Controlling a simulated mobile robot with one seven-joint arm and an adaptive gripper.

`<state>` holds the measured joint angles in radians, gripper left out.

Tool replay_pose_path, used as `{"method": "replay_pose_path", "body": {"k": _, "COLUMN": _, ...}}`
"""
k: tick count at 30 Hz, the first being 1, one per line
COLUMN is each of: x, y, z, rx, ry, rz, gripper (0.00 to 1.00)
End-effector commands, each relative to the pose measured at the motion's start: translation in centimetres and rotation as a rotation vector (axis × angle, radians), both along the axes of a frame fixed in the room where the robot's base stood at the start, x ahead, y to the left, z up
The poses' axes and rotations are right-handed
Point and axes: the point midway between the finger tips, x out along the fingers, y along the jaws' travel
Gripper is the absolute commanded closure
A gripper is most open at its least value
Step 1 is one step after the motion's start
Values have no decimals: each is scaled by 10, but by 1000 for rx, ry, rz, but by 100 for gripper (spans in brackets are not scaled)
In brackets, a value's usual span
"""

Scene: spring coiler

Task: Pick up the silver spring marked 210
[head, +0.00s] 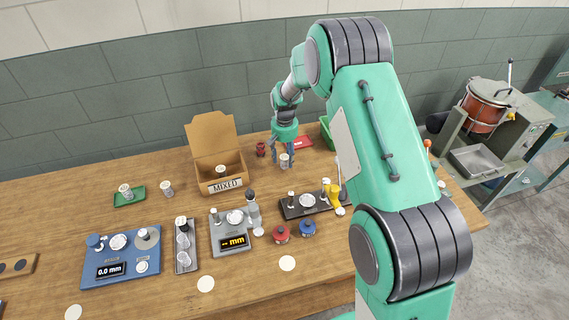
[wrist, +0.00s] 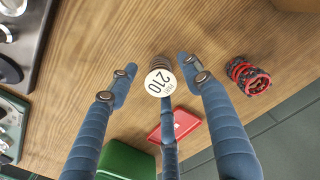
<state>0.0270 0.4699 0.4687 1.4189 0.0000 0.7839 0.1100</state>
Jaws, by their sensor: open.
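The silver spring marked 210 (wrist: 160,82) shows in the wrist view with its round white label facing the camera and a little of its coil behind the label. In the head view the spring (head: 284,158) stands on the wooden table right of the cardboard box. My gripper (wrist: 156,72) is open, with two blue fingers on either side of the spring and a third below it in the picture. I see no finger clearly touching it. In the head view my gripper (head: 283,154) points down around the spring, partly hiding it.
A red-and-black coil (wrist: 249,75) lies to the right in the wrist view. A red flat object (wrist: 176,126) and a green bin (wrist: 127,160) are close by. The MIXED box (head: 226,186) stands left of my gripper; a dark tray (head: 290,211) lies in front.

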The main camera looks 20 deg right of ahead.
Motion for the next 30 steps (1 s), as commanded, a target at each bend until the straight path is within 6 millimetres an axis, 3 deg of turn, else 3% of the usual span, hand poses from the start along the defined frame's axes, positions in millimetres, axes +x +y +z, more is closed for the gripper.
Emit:
{"method": "replay_pose_path", "body": {"k": 3, "x": 0, "y": 0, "z": -16, "rx": 0, "ry": 1, "rz": 0, "gripper": 51}}
{"method": "replay_pose_path", "body": {"k": 9, "x": 1, "y": 0, "z": -29, "rx": 0, "ry": 0, "rz": 0, "gripper": 51}}
{"method": "replay_pose_path", "body": {"k": 26, "x": 1, "y": 0, "z": -30, "rx": 0, "ry": 0, "rz": 0, "gripper": 51}}
{"method": "replay_pose_path", "body": {"k": 30, "x": 1, "y": 0, "z": -30, "rx": 0, "ry": 0, "rz": 0, "gripper": 79}}
